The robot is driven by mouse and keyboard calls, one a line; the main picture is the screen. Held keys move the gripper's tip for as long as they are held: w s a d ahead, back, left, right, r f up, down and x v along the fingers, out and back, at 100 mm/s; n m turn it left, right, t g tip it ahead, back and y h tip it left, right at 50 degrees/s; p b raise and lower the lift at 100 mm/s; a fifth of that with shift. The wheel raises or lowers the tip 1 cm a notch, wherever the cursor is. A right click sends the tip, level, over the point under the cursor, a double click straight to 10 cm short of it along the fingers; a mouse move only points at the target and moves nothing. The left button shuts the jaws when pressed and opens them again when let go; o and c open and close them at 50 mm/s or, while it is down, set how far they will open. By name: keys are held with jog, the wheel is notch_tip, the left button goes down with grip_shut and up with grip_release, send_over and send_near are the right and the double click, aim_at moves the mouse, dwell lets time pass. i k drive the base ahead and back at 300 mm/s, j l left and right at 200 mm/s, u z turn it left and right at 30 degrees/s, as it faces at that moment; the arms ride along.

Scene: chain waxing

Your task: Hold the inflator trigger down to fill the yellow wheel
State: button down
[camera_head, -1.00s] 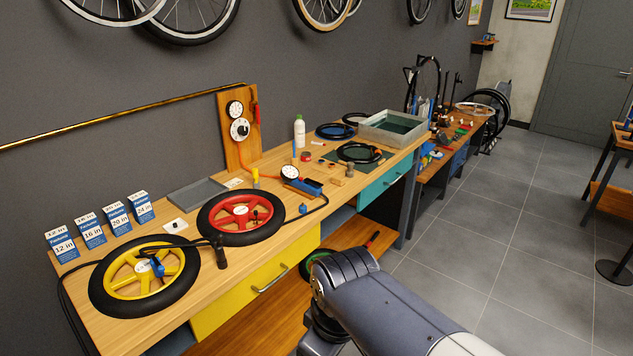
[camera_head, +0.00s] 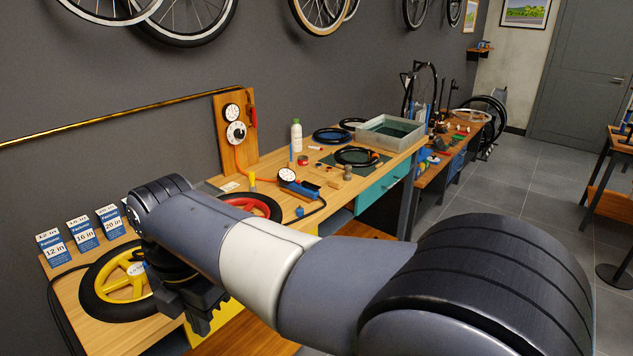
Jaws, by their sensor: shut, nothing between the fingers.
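The yellow wheel (camera_head: 118,281) with its black tyre lies flat on the bench at the lower left, its right part hidden behind my arm. The inflator (camera_head: 298,183), with a round white gauge and a blue body, lies near the middle of the bench, beyond the red wheel (camera_head: 250,204). My gripper (camera_head: 200,318) hangs down at the right side of the yellow wheel, near the bench's front edge. It is shut with nothing visible in it, and its fingertips are hard to make out.
Blue-and-white size boxes (camera_head: 82,234) stand at the bench's left end. A wooden gauge board (camera_head: 236,150) stands against the wall. A white bottle (camera_head: 296,135) and a grey tray (camera_head: 390,132) stand farther right. The yellow drawer (camera_head: 216,325) is below.

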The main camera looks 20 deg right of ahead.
aim_at(303, 183)
jog(key=i+l+z, duration=0.1)
jog(key=i+l, duration=0.2)
jog(key=i, duration=0.2)
jog(key=i+l+z, duration=0.1)
jog(key=i+l, duration=0.15)
jog(key=i, duration=0.3)
jog(key=i+l+z, duration=0.15)
jog(key=i, duration=0.35)
jog(key=i+l+z, duration=0.1)
jog(key=i, duration=0.45)
jog(key=l, duration=0.1)
